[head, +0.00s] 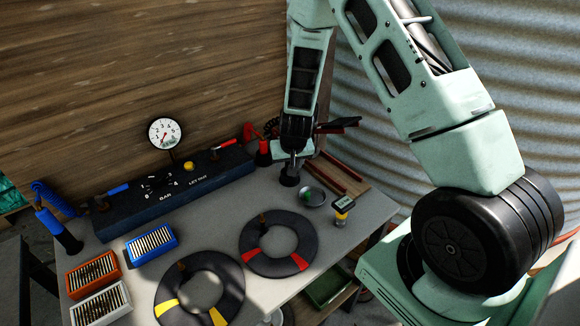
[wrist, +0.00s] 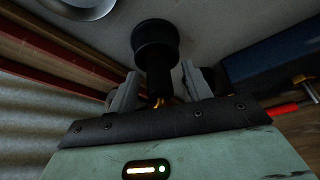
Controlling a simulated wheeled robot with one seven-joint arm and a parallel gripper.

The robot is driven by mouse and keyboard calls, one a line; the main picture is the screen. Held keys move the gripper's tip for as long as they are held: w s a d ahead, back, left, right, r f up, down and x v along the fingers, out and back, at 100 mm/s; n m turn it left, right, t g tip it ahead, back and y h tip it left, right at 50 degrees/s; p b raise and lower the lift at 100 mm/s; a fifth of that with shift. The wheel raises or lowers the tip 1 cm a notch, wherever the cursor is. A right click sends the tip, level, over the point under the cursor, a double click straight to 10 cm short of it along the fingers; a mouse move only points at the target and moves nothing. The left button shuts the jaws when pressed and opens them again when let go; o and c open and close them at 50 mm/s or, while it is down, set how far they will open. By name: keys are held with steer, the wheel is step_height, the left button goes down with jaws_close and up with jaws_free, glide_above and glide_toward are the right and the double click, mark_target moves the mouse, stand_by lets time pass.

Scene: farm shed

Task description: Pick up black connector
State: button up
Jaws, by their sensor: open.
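The black connector (wrist: 155,42) is a short black cylinder with a wide round head and a narrower neck, with a brass-coloured bit near its lower end in the wrist view. My gripper (wrist: 159,74) is open, one grey finger on each side of the connector's neck. Gaps seem to show between fingers and neck; contact cannot be told. In the head view the connector (head: 289,178) shows as a dark shape right below my gripper (head: 291,160), at the back right of the workbench (head: 210,222). My fingers are hard to make out there.
A small round dish (head: 312,197) and a yellow-based gauge (head: 342,208) stand close by at right. The dark gauge block (head: 175,192) runs along the back left. Two black rings (head: 278,243) and several bit boxes (head: 151,244) lie in front.

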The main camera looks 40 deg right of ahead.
jaws_close()
step_height(320, 180, up, 10)
steer(key=shift+r+p, duration=0.1)
steer(key=shift+p, duration=0.25)
stand_by(0.4)
